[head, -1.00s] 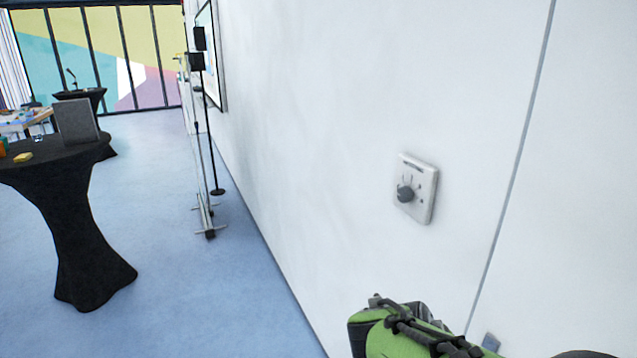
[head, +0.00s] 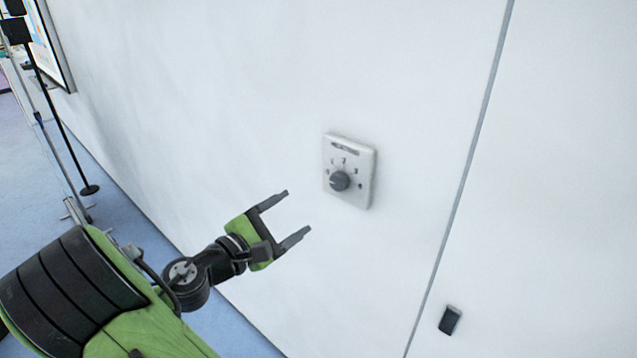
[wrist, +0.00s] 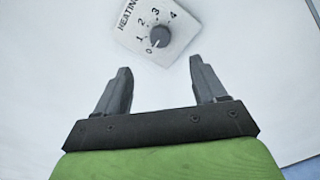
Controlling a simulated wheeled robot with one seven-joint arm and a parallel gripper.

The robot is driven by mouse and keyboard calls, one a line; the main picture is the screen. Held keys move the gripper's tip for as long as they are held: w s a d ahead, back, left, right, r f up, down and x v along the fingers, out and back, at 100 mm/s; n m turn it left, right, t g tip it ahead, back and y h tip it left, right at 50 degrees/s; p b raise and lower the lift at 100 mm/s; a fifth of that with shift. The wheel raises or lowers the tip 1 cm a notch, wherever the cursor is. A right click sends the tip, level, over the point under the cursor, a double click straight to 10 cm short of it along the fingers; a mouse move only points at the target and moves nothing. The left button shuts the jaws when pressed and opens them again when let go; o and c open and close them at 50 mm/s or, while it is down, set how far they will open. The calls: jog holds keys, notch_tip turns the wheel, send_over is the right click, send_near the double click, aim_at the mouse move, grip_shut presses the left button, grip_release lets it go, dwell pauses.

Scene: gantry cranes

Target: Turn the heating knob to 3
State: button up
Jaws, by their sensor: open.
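The heating knob (head: 340,181) is a round dark grey dial on a white square wall plate (head: 364,163). In the wrist view the knob (wrist: 159,37) sits on the plate marked HEATING, with the numbers 0 to 4 around it. A pale mark on the knob seems to point towards 0. My gripper (head: 298,213) is open and empty, left of and below the plate in the head view, apart from the knob. In the wrist view its two fingers (wrist: 162,82) stand below the knob with a wide gap between them.
A small dark switch (head: 450,320) is on the wall at lower right, past a vertical grey seam (head: 462,180). A black stand (head: 62,140) and a framed screen (head: 55,45) are at the far left. The wall around the plate is clear.

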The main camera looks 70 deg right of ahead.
aim_at(336, 184)
jog(key=p+x, duration=0.1)
jog(key=x, duration=1.2)
jog(key=shift+d, duration=0.15)
jog(key=shift+d+f, duration=0.1)
jog(key=shift+d, duration=0.15)
jog(key=shift+a, duration=0.1)
jog(key=shift+c, duration=0.3)
jog(key=c, duration=1)
